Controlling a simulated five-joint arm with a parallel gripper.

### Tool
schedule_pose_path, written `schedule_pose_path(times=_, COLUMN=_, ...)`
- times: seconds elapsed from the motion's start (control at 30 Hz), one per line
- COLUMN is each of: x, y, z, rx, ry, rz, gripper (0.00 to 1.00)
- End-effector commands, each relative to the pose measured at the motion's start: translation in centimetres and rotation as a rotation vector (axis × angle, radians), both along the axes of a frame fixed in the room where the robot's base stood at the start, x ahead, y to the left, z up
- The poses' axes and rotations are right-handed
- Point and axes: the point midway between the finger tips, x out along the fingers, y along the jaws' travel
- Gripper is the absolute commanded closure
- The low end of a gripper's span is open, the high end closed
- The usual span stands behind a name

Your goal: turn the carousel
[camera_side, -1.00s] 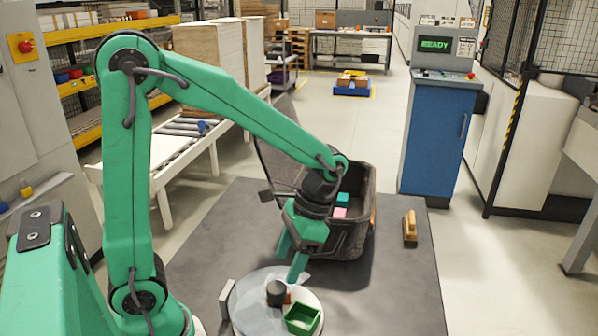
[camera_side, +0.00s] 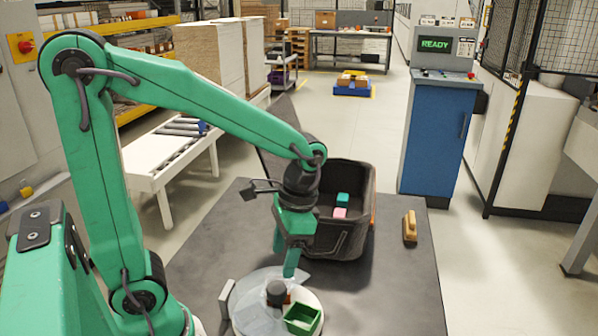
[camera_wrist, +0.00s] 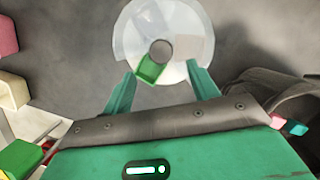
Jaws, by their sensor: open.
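The carousel (camera_side: 252,322) is a pale round disc on the dark mat in the side view; it also shows at the top of the wrist view (camera_wrist: 190,22). A dark round hub (camera_side: 277,292) stands at its middle, with a small orange-brown thing partly hidden beside it. A green open box (camera_side: 302,319) sits on the disc near its front right; the wrist view shows it next to the hub (camera_wrist: 150,71). My gripper (camera_side: 285,258) is open and empty above the disc's far side.
A black bin (camera_side: 365,200) with a pink block (camera_side: 340,213) and a teal block (camera_side: 343,198) stands close behind my gripper. A small grey upright piece (camera_side: 226,297) is at the carousel's left edge. A brush (camera_side: 410,227) lies right; the mat between is clear.

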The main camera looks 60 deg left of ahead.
Motion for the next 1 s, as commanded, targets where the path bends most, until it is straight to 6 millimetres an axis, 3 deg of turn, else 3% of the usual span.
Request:
schedule_pose_path(times=0.4, x=-1.9, y=0.3, z=0.2, rx=-0.022, ry=-0.215, rz=0.014, gripper=0.41)
schedule_pose_path(times=0.77, x=-2.0, y=0.3, z=-0.1, rx=-0.023, ry=-0.223, rz=0.014, gripper=0.41)
schedule_pose_path(times=1.0, x=-2.0, y=0.3, z=-1.9, rx=-0.022, ry=-0.22, rz=0.014, gripper=0.41)
